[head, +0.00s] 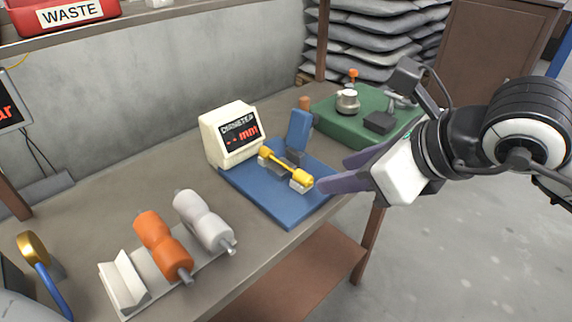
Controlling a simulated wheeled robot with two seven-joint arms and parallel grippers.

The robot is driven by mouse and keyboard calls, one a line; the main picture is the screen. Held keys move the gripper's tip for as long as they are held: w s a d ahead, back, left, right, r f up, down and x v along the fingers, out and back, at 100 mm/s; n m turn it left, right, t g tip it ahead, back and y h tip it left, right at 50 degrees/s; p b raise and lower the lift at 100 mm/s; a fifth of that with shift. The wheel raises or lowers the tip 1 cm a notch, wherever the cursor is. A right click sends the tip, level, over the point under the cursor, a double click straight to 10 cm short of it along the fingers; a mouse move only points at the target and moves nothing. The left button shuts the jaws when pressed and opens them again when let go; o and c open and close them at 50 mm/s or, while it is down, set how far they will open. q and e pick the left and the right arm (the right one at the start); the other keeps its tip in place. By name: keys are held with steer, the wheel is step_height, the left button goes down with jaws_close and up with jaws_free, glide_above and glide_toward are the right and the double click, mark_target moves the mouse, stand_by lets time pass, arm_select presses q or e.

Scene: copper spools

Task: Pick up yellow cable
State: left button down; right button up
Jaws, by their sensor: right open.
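The yellow cable (284,167) is a short straight piece with thicker yellow ends. It rests across grey supports on a blue measuring base (283,211), beside a cream display box (215,142) reading "DIAMETER -- mm". My right gripper (336,173) comes in from the right with its fingers pointing left. It is open, and its fingertips are just right of the cable's right end. I cannot tell whether they touch it. My left gripper is not in view.
Orange (162,246) and white (203,220) spools lie on a pale rack at the front. A green mat (345,129) with small tools is behind my right gripper. A red waste bin (68,15) sits on the upper shelf. The table between rack and wall is clear.

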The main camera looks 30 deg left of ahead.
mark_target(310, 182)
steer(key=p+x, duration=0.1)
steer(key=x, duration=0.6)
steer(key=shift+a+f, duration=0.2)
steer(key=shift+f, duration=0.1)
steer(key=shift+c, duration=0.4)
jaws_close()
